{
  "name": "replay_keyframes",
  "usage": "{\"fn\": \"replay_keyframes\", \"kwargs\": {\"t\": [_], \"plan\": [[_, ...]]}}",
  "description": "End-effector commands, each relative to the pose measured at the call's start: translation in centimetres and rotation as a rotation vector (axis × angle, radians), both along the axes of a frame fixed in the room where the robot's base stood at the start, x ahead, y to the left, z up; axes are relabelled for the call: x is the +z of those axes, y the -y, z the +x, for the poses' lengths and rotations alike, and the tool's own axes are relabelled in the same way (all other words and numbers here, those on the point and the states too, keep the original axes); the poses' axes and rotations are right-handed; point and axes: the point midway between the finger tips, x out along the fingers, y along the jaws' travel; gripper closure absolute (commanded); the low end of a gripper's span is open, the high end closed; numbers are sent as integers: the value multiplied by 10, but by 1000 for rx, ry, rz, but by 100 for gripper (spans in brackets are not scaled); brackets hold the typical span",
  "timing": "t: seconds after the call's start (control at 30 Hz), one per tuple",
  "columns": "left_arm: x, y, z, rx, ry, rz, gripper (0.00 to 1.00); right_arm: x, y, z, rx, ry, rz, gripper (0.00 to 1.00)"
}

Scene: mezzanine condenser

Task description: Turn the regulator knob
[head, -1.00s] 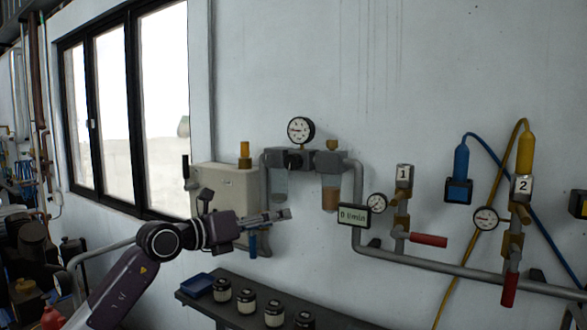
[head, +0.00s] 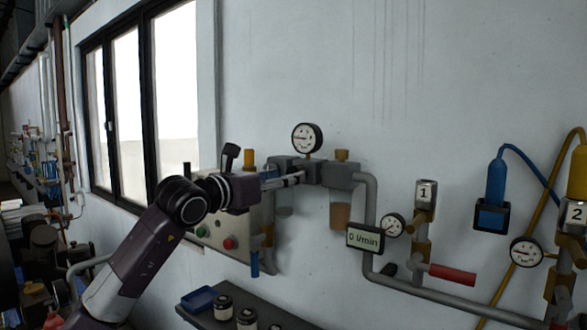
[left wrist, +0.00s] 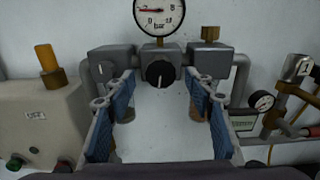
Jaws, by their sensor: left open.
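The regulator knob (left wrist: 160,74) is black and round with a pale line on its face. It sits on the grey regulator block under the round pressure gauge (left wrist: 159,14), which also shows in the head view (head: 307,138). My left gripper (head: 298,178) is open and empty, reaching in from the left at the height of the block. In the left wrist view its two blue-padded fingers (left wrist: 160,86) stand to either side of the knob, with the knob beyond and between them. In the head view the gripper largely hides the knob. My right gripper is not in view.
A beige box (left wrist: 39,118) with buttons is on the left. Filter bowls, one seen at right (head: 340,212), hang beside the block. A flow display (head: 365,238), pipes and a red-handled valve (head: 452,274) are to the right. A shelf (head: 282,309) with jars is below.

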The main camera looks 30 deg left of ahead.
Motion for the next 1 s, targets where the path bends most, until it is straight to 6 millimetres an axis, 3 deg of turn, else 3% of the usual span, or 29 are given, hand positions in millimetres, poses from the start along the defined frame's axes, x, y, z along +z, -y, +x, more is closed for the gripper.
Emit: {"fn": "replay_keyframes", "kwargs": {"t": [0.1,0.23,0.4,0.57,0.93,1.0], "plan": [[3,2,18,-2,-2,-3,51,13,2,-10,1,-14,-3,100],[1,3,30,-2,-1,-2,51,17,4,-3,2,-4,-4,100],[-1,4,35,-2,-1,0,51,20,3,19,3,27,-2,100],[-1,3,35,-1,-1,0,51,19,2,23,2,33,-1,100],[-1,3,35,-1,-1,0,91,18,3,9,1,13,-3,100],[-1,3,35,-1,-1,1,93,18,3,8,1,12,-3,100]]}}
